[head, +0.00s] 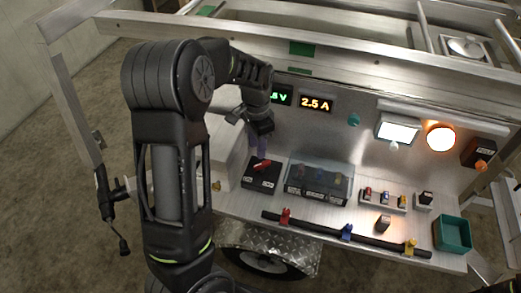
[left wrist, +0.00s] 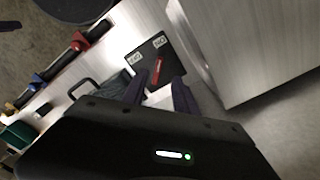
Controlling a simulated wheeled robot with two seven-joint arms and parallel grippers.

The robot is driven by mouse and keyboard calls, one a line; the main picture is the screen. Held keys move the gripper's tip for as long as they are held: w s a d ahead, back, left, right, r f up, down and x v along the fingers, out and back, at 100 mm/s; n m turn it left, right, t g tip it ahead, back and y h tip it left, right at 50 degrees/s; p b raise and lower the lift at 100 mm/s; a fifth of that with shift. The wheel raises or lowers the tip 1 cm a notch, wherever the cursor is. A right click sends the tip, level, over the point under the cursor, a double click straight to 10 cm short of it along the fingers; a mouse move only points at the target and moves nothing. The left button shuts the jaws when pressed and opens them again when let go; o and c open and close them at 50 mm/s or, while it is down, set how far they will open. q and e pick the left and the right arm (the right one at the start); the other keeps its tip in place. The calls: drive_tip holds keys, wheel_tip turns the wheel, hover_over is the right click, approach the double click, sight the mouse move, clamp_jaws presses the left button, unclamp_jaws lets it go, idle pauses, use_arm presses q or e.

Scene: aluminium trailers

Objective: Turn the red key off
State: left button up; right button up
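The red key (head: 262,166) sits on a black switch box (head: 260,182) with white labels, on the shelf at the left of the panel. In the left wrist view, the red key (left wrist: 157,66) lies across the box (left wrist: 172,52) between two labels, its exact setting too small to be sure of. My left gripper (head: 254,148) is just above the key, pointing down. In the left wrist view, its two dark fingers (left wrist: 161,92) are apart, with nothing held between them. The key shows beyond the gap, and I cannot tell if they touch it. My right gripper is not seen.
A clear-covered switch box (head: 320,182) stands right of the key box. A pale metal box (head: 222,150) stands close on its left. A black bar with coloured clips (head: 345,232) lies in front. A teal bin (head: 453,234) is at the right. Lit displays (head: 315,103) are behind.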

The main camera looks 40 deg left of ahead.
sight(257, 165)
use_arm(q)
drive_tip(key=shift+s, duration=0.2)
drive_tip(key=shift+f+p, duration=0.35)
drive_tip(key=shift+f, duration=3.55)
clamp_jaws()
